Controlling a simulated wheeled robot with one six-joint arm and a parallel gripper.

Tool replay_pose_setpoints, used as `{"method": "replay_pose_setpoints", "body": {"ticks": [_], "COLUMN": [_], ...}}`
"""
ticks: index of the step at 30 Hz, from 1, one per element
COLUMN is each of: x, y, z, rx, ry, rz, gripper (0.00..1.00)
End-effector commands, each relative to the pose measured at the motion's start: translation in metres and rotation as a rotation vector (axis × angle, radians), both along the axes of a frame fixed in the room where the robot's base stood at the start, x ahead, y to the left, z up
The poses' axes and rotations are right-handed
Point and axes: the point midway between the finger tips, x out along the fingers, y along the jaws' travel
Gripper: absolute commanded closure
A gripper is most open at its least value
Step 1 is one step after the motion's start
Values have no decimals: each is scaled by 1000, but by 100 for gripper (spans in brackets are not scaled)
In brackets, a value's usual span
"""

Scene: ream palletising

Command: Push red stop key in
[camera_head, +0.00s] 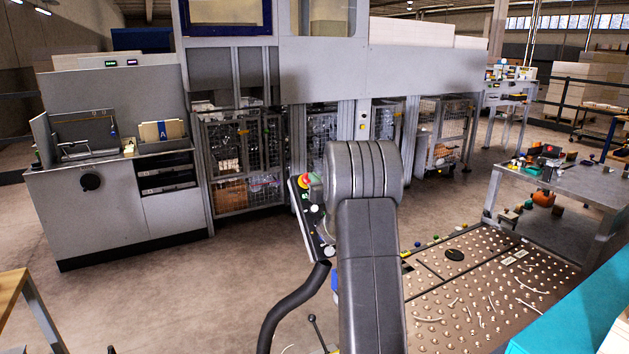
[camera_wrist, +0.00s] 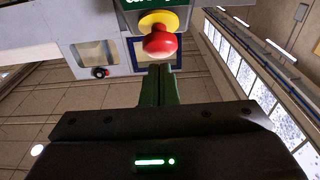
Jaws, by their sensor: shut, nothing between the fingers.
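The red stop key (camera_wrist: 160,42) is a round red knob on a yellow collar (camera_wrist: 158,20), near the top of the wrist view. It sits on a pale box with a green label. My gripper (camera_wrist: 158,68) is shut and empty, its narrow green fingers pointing at the knob from just below it in the picture. The tips appear very close to the knob; I cannot tell whether they touch. In the head view a small red and yellow knob (camera_head: 304,181) shows on a slanted dark control panel (camera_head: 312,225); my arm hides my gripper there.
A large grey machine (camera_head: 380,70) with wire cages stands behind the panel. A grey cabinet (camera_head: 115,205) is at left. A studded metal table (camera_head: 480,290) lies at right front, with a workbench (camera_head: 570,180) beyond it. Floor is open at left centre.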

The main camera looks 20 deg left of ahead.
Motion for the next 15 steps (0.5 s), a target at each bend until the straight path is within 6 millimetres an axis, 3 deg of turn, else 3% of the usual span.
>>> {"method": "replay_pose_setpoints", "body": {"ticks": [15], "x": [4], "y": [5], "z": [-6], "rx": [0], "ry": [0], "rz": [1], "gripper": [100]}}
